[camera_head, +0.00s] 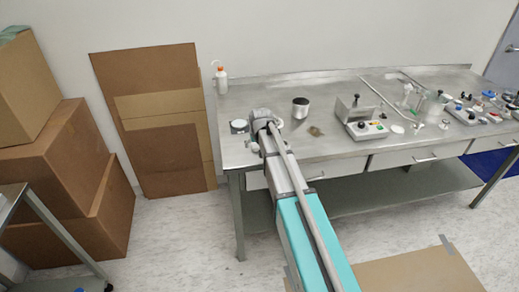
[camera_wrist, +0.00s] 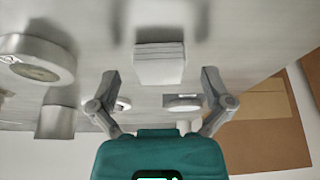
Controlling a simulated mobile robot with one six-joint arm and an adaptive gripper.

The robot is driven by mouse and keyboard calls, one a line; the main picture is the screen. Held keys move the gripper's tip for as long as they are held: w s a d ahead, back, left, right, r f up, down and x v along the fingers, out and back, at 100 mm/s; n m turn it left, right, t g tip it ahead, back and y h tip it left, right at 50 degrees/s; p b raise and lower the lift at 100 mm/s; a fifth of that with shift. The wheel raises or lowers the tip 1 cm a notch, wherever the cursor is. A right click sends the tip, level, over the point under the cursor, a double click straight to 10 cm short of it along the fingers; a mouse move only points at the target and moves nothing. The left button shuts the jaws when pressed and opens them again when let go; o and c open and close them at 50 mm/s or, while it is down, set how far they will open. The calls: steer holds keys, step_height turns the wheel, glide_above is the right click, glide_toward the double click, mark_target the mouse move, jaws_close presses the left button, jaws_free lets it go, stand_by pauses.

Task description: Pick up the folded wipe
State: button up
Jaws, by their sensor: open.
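The folded wipe (camera_wrist: 160,64) is a small white block of stacked layers on the grey metal bench top (camera_wrist: 215,30) in the wrist view. It lies ahead of my gripper (camera_wrist: 161,76), roughly centred between the two spread fingers. The fingers are open, and neither visibly touches the wipe. In the head view my gripper (camera_head: 267,124) is low over the left part of the bench (camera_head: 340,148). The wipe cannot be clearly made out there, with my arm in front.
Near my gripper stand a round metal tin (camera_head: 239,126) and a metal cup (camera_head: 301,107). A wash bottle (camera_head: 221,78) stands at the back left edge, and a device with a black knob (camera_head: 362,118) to the right. Cardboard (camera_head: 155,120) leans on the wall left.

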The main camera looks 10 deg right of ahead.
stand_by(0.5)
steer(key=c, duration=0.9)
